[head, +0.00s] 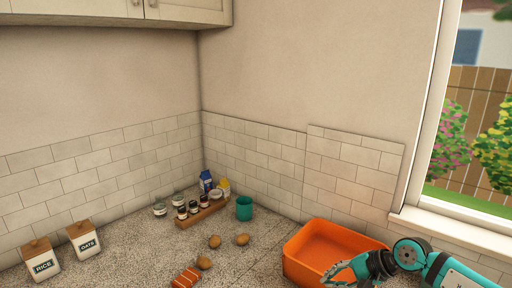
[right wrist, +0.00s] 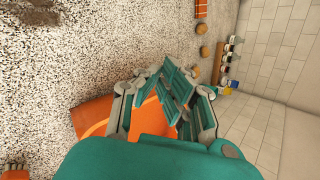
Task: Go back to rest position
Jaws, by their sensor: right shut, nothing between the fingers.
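My right gripper (head: 348,274) is at the lower right of the head view, in front of the orange bin (head: 300,264) and overlapping its front right part. In the right wrist view its teal and grey fingers (right wrist: 172,92) are closed together with nothing between them. The orange bin also shows behind the fingers in that view (right wrist: 92,117). My right arm comes in from the right edge of the head view. My left gripper does not show in the head view.
The speckled counter holds several brown potatoes (head: 214,242), an orange packet (head: 186,278), a teal cup (head: 244,208), a wooden rack (head: 200,215) with jars, and canisters labelled RICE (head: 42,262) and OATS (head: 85,241). Tiled walls and a window (head: 470,130) bound it.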

